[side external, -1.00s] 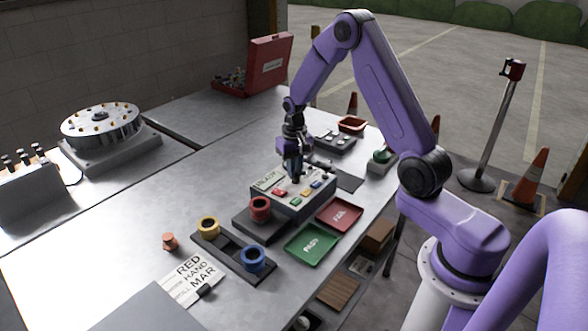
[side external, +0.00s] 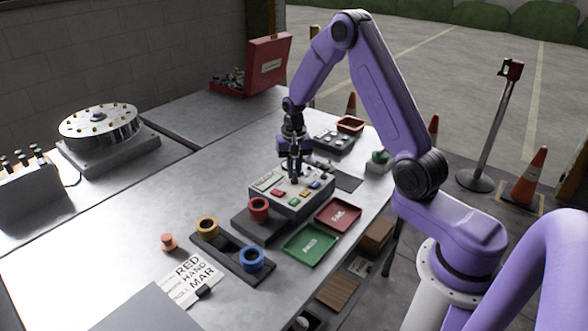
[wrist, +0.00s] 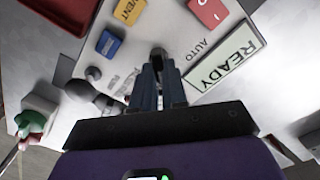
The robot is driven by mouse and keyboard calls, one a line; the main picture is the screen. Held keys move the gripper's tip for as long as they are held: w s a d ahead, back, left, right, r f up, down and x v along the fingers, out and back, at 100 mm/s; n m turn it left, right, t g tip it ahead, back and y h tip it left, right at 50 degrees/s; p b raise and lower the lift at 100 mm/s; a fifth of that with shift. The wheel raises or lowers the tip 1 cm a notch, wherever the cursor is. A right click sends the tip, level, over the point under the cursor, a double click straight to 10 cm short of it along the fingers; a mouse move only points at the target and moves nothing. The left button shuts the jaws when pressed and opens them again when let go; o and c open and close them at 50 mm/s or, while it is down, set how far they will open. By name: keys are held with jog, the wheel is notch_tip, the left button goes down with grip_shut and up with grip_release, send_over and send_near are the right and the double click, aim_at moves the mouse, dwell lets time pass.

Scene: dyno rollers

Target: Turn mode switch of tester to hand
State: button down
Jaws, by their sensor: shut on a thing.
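The tester (side external: 290,207) is a light grey box with coloured buttons and a display, standing on the metal table. In the wrist view its display (wrist: 223,63) reads READY, and the word AUTO is printed on the panel near the fingers. My gripper (wrist: 159,82) points down at the panel and is shut on the mode switch (wrist: 158,53), a small dark knob. Most of the knob is hidden between the fingers. Other lettering beside the knob is partly covered and hard to read. My gripper (side external: 294,178) also shows over the tester in the side view.
Red, yellow and blue buttons sit close by on the panel. A red roller (side external: 258,208) stands in front of the tester. A green tray (side external: 311,243) and a red tray (side external: 338,214) lie at its right. A holder (side external: 232,257) carries yellow and blue rollers.

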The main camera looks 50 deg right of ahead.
jog(key=shift+r, duration=0.1)
jog(key=c, duration=1.2)
grip_release()
jog(key=shift+o, duration=0.2)
notch_tip(320, 180, up, 17)
jog(key=shift+r, duration=0.2)
